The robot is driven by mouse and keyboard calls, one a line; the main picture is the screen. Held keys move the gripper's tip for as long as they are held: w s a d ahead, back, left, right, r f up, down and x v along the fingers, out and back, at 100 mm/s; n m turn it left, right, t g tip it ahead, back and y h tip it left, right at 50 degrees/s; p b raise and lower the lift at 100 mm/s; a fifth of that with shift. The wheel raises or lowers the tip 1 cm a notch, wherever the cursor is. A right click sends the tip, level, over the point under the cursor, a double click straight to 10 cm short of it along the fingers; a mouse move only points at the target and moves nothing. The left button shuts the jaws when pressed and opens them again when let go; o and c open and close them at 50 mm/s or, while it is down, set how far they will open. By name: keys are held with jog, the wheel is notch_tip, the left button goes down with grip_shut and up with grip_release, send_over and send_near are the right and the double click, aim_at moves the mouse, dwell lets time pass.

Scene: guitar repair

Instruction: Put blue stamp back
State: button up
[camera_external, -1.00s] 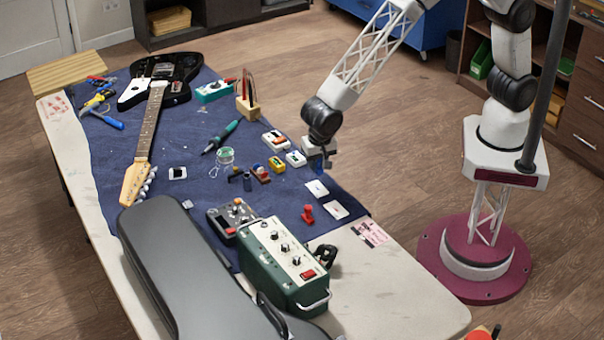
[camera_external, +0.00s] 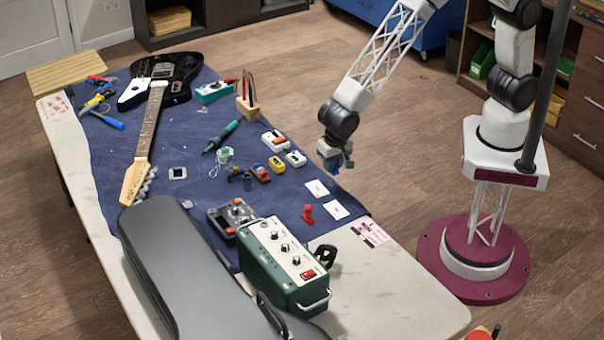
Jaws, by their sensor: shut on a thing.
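My gripper (camera_external: 338,158) is over the table's right edge, above and right of the two white cards. It is shut on the blue stamp (camera_external: 337,166), of which only a small dark blue part shows below and between the fingers. The stamp is held in the air, apart from the cloth. A red stamp (camera_external: 307,213) stands upright on the blue cloth, left of the lower white card (camera_external: 336,209). The upper white card (camera_external: 317,188) lies near the cloth's right edge.
Small coloured boxes (camera_external: 277,164) and pedals lie left of my gripper. A green amplifier box (camera_external: 285,265), a grey case (camera_external: 185,260) and a guitar (camera_external: 152,120) take up much of the table. The table's front right corner (camera_external: 420,300) is bare.

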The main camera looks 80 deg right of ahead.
jog(key=shift+w+a, duration=0.1)
send_over(285, 199)
jog(key=shift+a+f, duration=0.2)
jog(key=shift+f, duration=0.55)
dwell(0.4)
jog(key=shift+f, duration=0.1)
jog(key=shift+f, duration=1.65)
jog(key=shift+f, duration=0.15)
jog(key=o, duration=0.8)
jog(key=r, duration=0.8)
jog(key=s+a+r, duration=0.1)
jog(key=r, duration=0.3)
jog(key=shift+s+r, duration=0.1)
jog(key=shift+r, duration=0.05)
